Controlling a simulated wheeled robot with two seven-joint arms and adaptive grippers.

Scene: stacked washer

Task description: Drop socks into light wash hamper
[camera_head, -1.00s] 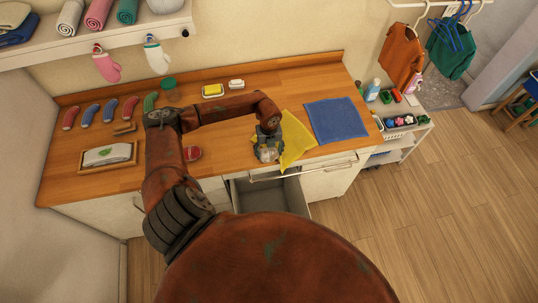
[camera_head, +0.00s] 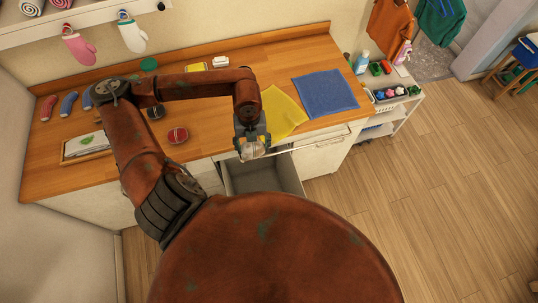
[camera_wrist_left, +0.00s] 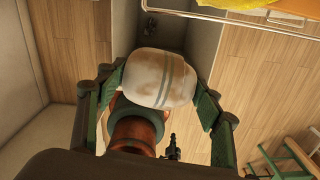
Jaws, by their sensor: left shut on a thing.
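My left gripper (camera_head: 252,146) is shut on a rolled whitish sock ball with grey stripes (camera_wrist_left: 160,77). The ball also shows small below the gripper in the head view (camera_head: 252,152). The gripper is at the counter's front edge, above the open grey pull-out bin (camera_head: 292,175). In the left wrist view the bin's grey wall (camera_wrist_left: 204,45) shows behind the ball. I cannot read any label on the bin. A red sock ball (camera_head: 178,135) and a dark blue one (camera_head: 155,112) rest on the counter. My right gripper is not in view.
The wooden counter (camera_head: 215,125) holds a yellow cloth (camera_head: 283,112), a blue cloth (camera_head: 325,93) and a tray with a white cloth (camera_head: 87,147) at left.

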